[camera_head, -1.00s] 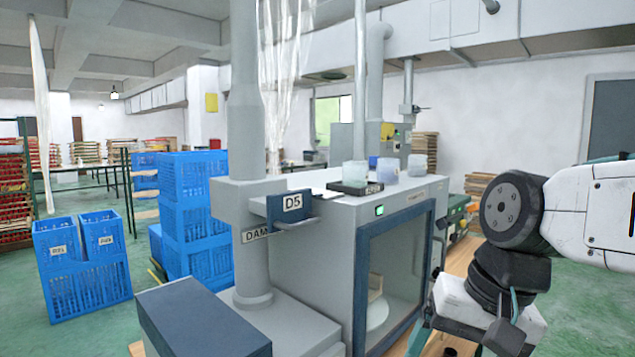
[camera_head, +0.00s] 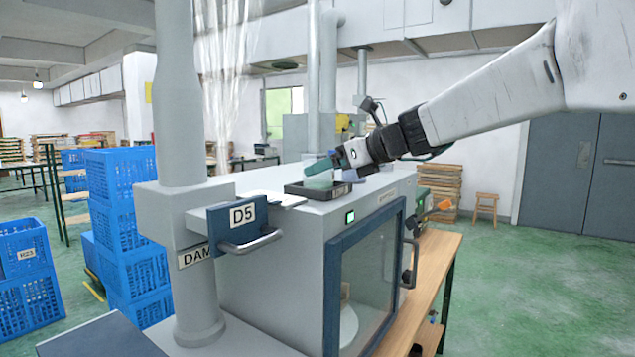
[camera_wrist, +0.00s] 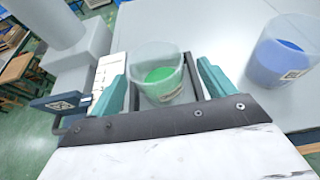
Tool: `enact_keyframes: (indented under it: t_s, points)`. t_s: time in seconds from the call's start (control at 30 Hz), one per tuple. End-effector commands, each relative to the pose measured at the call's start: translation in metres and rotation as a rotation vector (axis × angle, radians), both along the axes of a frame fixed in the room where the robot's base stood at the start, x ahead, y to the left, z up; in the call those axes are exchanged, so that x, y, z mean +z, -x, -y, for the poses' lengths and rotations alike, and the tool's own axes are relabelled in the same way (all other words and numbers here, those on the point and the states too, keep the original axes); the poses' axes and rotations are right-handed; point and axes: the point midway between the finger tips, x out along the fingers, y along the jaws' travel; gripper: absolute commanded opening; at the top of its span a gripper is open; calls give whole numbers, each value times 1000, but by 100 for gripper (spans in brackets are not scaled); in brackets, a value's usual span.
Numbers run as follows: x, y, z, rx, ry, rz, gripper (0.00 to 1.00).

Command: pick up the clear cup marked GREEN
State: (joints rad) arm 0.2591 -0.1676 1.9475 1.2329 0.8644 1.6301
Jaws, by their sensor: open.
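A clear cup with green in it (camera_wrist: 160,73) stands upright in a small black tray (camera_head: 318,192) on top of the grey cabinet. Its small label is too blurred to read. It also shows in the head view (camera_head: 318,174). My gripper (camera_wrist: 160,84) is open, with one teal finger on each side of the green cup. In the head view my gripper (camera_head: 338,160) reaches in from the right, right at the cup. I cannot tell whether the fingers touch it.
A clear cup with blue in it (camera_wrist: 283,50) stands to the right in the wrist view, apart from the gripper. The cabinet (camera_head: 290,235) has a glass door and a handle. A grey post (camera_head: 182,90) with a D5 sign (camera_head: 242,215) rises at its left.

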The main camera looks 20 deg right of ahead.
Motion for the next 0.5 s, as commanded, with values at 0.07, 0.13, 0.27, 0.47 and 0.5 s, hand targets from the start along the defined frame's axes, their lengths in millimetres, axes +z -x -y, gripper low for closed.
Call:
enact_keyframes:
  t_s: [0.07, 0.13, 0.27, 0.47, 0.5]
  points:
    - [-3, -6, -7, 5, 0, -1, 83]
    - [-6, -13, -13, 6, 1, -2, 83]
    - [-14, -29, -25, 6, 1, -2, 83]
    - [-17, -36, -28, 2, 2, 0, 83]
    - [-17, -36, -28, 2, 2, 0, 83]
